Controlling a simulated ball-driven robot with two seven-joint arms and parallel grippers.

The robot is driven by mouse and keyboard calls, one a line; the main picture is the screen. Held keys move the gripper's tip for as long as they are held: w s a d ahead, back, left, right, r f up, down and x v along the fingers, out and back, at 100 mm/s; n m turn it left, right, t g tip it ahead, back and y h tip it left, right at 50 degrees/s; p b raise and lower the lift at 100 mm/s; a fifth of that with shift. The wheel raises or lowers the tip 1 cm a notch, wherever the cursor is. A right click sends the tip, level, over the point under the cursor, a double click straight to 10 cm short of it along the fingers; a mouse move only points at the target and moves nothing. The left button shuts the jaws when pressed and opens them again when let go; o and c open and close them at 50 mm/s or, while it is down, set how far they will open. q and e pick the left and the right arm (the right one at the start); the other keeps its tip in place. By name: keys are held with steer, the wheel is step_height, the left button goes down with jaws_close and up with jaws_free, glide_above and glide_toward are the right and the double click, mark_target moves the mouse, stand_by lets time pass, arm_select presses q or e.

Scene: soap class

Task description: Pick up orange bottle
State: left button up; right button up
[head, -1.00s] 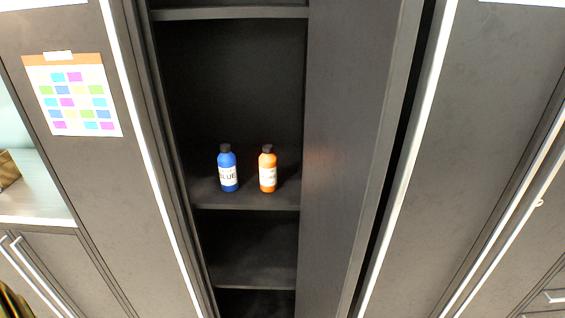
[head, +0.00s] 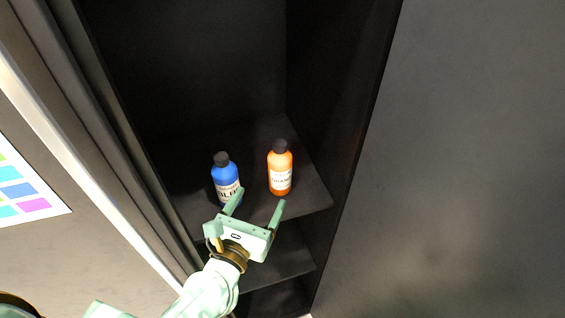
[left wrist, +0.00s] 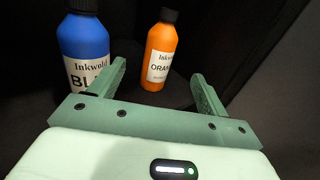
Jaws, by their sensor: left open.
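The orange bottle (head: 280,168), with a black cap and white label, stands upright on a dark cabinet shelf (head: 302,190). It also shows in the left wrist view (left wrist: 158,57), beyond and between the fingers. A blue bottle (head: 224,176) with a black cap stands to its left; its lower right part is overlapped by a finger in the head view. My left gripper (head: 261,200) is open and empty at the shelf's front edge, in front of the bottles and short of the orange one. My right gripper is in neither view.
The narrow cabinet has dark side walls (head: 335,110) close to the right of the orange bottle and to the left of the blue one. A lower shelf (head: 280,262) lies beneath. A colored chart (head: 25,185) hangs at the left.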

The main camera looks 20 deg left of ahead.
mark_target(275, 171)
arm_select(q)
steer(key=w, duration=0.6)
steer(key=w+p, duration=0.1)
steer(key=w, duration=0.2)
steer(key=shift+w+d, duration=0.2)
steer(key=shift+d, duration=0.2)
steer(key=w, duration=0.3)
steer(key=w+f+b, duration=0.1)
steer(key=w, duration=0.1)
steer(key=shift+w+d+f, duration=0.1)
steer(key=shift+d, duration=0.15)
steer(key=shift+c, duration=0.9)
steer(key=c, duration=1.1)
